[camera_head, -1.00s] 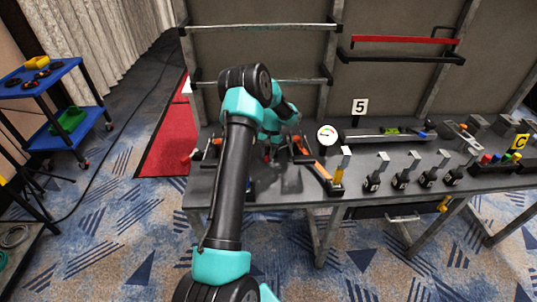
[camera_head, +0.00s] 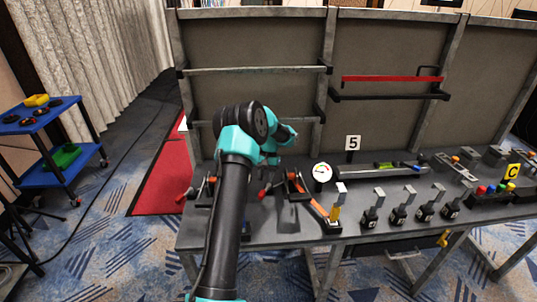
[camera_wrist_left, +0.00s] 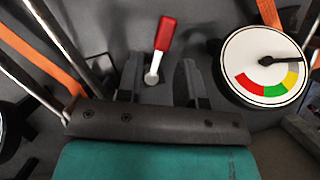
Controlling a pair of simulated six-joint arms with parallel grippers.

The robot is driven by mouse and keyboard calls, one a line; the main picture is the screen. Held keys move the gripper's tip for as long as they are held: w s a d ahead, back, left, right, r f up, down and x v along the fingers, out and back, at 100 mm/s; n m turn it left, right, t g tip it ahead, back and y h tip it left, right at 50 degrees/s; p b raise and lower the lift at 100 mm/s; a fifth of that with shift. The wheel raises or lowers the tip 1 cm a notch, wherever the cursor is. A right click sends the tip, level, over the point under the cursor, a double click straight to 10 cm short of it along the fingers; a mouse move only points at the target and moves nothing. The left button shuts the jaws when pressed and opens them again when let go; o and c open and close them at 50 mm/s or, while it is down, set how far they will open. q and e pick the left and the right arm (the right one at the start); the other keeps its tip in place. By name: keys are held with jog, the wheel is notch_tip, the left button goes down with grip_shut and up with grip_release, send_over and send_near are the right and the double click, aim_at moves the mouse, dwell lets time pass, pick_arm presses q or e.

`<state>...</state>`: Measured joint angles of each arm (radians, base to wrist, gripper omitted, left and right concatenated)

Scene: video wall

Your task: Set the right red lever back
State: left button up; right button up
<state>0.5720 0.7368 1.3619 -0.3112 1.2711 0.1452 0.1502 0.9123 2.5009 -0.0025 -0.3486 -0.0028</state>
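A red-handled lever (camera_wrist_left: 165,34) with a metal shank shows in the left wrist view, its red end pointing up and slightly right in the picture. In the head view a red lever handle (camera_head: 264,192) shows on the bench, just right of my left arm. Another red handle (camera_head: 180,198) is at the bench's left end. My left gripper (camera_wrist_left: 157,78) is open in the left wrist view. The lever's lower end shows between its two dark fingers, with space on both sides; contact is not visible. In the head view my arm largely hides this gripper. My right gripper is not seen.
A round gauge (camera_wrist_left: 268,66) is close on the right in the wrist view; it also stands on the bench (camera_head: 322,172). A frame with bars stands behind.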

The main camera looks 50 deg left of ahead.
pick_arm(q)
jog(key=v, duration=1)
jog(key=shift+r, duration=0.25)
jog(key=shift+w+a, duration=0.1)
jog(key=shift+w, duration=0.05)
